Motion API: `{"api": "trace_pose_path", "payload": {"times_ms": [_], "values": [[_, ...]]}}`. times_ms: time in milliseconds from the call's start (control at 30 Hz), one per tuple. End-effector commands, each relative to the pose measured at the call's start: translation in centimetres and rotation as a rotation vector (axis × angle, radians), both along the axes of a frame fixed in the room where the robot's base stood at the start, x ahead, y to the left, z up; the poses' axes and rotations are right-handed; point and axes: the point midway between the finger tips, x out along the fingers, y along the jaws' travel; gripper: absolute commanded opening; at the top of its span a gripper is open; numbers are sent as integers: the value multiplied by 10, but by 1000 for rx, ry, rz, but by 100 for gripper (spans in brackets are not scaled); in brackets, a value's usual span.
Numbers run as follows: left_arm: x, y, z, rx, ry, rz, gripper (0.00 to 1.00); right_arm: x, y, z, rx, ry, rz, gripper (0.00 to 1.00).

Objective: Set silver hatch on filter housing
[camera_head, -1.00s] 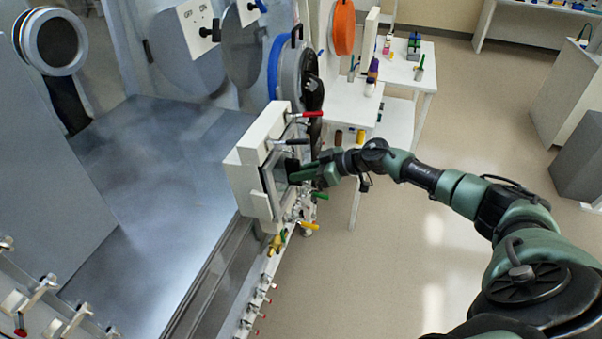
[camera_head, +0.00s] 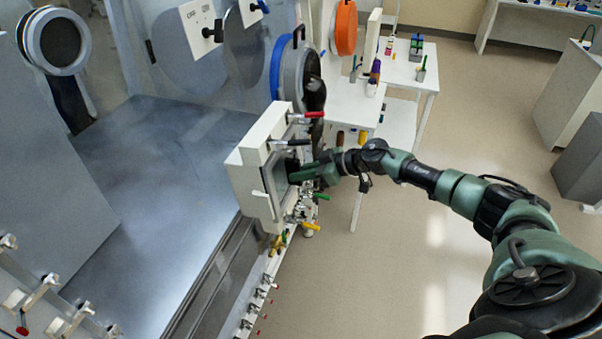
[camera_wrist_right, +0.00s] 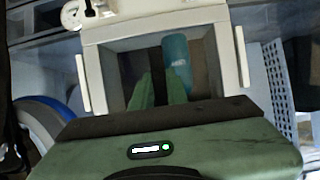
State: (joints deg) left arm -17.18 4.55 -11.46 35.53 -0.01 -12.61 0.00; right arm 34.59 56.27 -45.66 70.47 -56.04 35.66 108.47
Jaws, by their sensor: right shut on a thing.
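The filter housing (camera_head: 257,150) is a white box on the glovebox wall, with its open side facing right in the head view. My right gripper (camera_head: 291,174) is at that side, and its green fingers (camera_wrist_right: 163,92) point into the framed square in the wrist view. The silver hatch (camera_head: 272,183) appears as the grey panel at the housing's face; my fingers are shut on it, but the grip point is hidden. I cannot tell whether it sits flush. A teal cylinder (camera_wrist_right: 178,62) shows behind the fingertips. My left gripper is not in view.
Red (camera_head: 312,115) and black (camera_head: 300,142) handles stick out at the housing's top. Yellow-handled valves (camera_head: 310,227) sit below it. A round port with a blue rim (camera_head: 276,68) is behind.

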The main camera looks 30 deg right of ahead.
Motion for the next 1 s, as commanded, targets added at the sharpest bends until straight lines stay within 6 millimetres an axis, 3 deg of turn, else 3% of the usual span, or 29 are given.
{"api": "trace_pose_path", "payload": {"times_ms": [100,133,200,600,1000], "values": [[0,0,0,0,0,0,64,3,3,2,3,-4,0,0],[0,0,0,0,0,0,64,2,2,2,3,-3,0,23],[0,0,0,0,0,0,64,2,2,1,3,-3,0,40],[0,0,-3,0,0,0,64,-3,-2,0,-2,2,1,40],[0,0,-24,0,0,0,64,-42,-36,30,-2,0,0,40]]}}
